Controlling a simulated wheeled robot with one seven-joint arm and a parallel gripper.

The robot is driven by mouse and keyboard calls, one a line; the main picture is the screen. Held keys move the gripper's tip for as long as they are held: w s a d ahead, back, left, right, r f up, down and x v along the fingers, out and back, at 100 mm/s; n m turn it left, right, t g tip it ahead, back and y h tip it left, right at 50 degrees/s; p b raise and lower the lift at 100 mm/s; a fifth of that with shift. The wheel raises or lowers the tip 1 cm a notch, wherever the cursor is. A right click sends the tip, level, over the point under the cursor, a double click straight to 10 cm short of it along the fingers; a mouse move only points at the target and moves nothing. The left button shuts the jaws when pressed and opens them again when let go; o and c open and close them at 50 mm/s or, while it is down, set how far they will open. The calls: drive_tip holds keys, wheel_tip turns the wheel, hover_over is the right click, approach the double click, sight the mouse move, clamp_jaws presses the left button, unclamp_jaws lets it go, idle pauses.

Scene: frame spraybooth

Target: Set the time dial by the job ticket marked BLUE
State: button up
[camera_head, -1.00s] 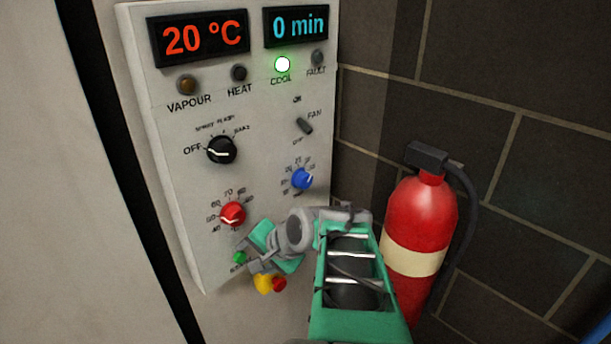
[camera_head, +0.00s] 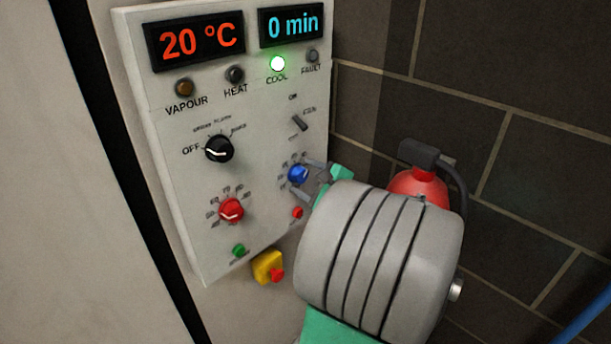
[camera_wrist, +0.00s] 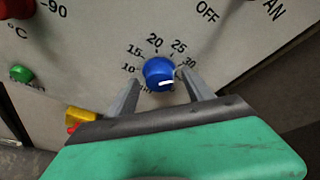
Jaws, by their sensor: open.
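The blue time dial (camera_head: 298,174) is on the right of the control panel (camera_head: 170,215), below the fan switch. In the wrist view the blue dial (camera_wrist: 158,73) has a scale around it with 10, 15, 20, 25 and 30 legible; its white mark points to the lower right. My gripper (camera_wrist: 160,92) is open, with one finger on each side of the dial; I cannot tell whether they touch it. In the head view my gripper (camera_head: 312,182) is at the dial, partly hidden by my arm. The time display (camera_head: 293,25) reads 0 min. No job ticket is in view.
A red temperature dial (camera_head: 231,210), a black mode knob (camera_head: 219,149) pointing near OFF, and a green button (camera_head: 239,250) are on the panel. A red button (camera_head: 297,213) is below the blue dial. A yellow-and-red stop (camera_head: 268,267) is lower. A fire extinguisher (camera_head: 418,186) stands right.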

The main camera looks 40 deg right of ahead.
drive_tip(key=shift+w, duration=0.2)
clamp_jaws()
idle(0.6)
